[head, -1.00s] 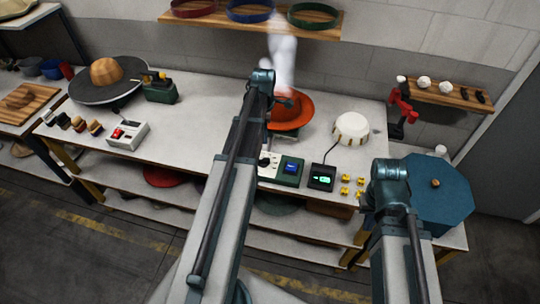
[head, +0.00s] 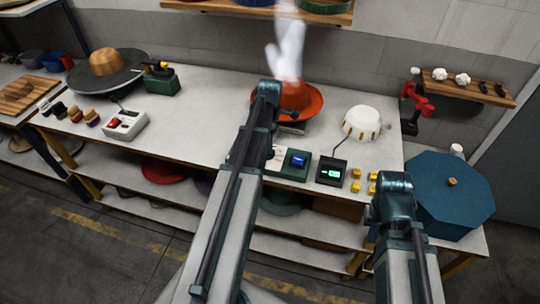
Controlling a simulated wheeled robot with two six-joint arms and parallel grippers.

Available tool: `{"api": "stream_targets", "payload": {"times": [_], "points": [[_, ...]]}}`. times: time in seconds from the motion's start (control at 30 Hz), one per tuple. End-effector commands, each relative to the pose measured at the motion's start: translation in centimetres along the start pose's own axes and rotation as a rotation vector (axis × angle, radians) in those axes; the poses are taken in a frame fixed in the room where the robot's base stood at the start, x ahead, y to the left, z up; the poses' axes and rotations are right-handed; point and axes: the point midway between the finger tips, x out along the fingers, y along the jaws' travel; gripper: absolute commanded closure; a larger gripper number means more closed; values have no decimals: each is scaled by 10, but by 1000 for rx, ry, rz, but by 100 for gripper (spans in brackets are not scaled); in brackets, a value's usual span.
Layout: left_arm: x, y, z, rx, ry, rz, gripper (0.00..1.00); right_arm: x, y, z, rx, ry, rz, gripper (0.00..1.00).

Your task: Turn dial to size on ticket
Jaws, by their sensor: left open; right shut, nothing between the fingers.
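A green control box (head: 289,172) with a blue lit button or screen (head: 298,160) stands near the bench's front edge. Its pale dial panel (head: 275,158) is mostly covered by my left arm, so the dial's setting cannot be read. A dark box with a green lit display (head: 331,171) stands just right of it; its figures are too small to read. I cannot make out a ticket. Behind, an orange hat (head: 305,103) sits on a stand under white steam. My left and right arms come up from below; neither gripper's fingers show.
A white domed device (head: 362,122) and several small yellow blocks (head: 357,174) are to the right. A blue octagonal box (head: 450,195) stands at far right. A white box with a red switch (head: 125,125) and a brimmed hat block (head: 107,68) are left.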

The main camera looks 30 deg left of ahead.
Motion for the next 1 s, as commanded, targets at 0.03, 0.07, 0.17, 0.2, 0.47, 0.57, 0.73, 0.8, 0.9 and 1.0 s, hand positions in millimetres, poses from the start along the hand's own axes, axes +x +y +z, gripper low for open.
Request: {"api": "stream_targets", "payload": {"times": [0.03,0.07,0.17,0.2,0.47,0.57,0.73,0.8,0.9,1.0], "points": [[14,0,0,0,0,0,48,14,-1,-1,0,0,0,100],[18,0,0,0,0,0,48,18,-2,-1,0,0,0,100],[27,0,0,0,0,0,48,27,-3,-2,0,0,0,100],[30,0,0,0,0,0,48,29,-3,-2,0,0,0,100],[32,0,0,0,0,0,48,32,-3,-2,0,0,0,100],[32,0,0,0,0,0,48,31,-3,-2,0,0,0,100],[32,0,0,0,0,0,74,31,-3,-2,0,0,0,100],[32,0,0,0,0,0,87,31,-3,-2,0,0,0,100],[32,0,0,0,0,0,100,32,-3,-2,0,0,0,100],[32,0,0,0,0,0,100,32,-3,-2,0,0,0,100]]}}
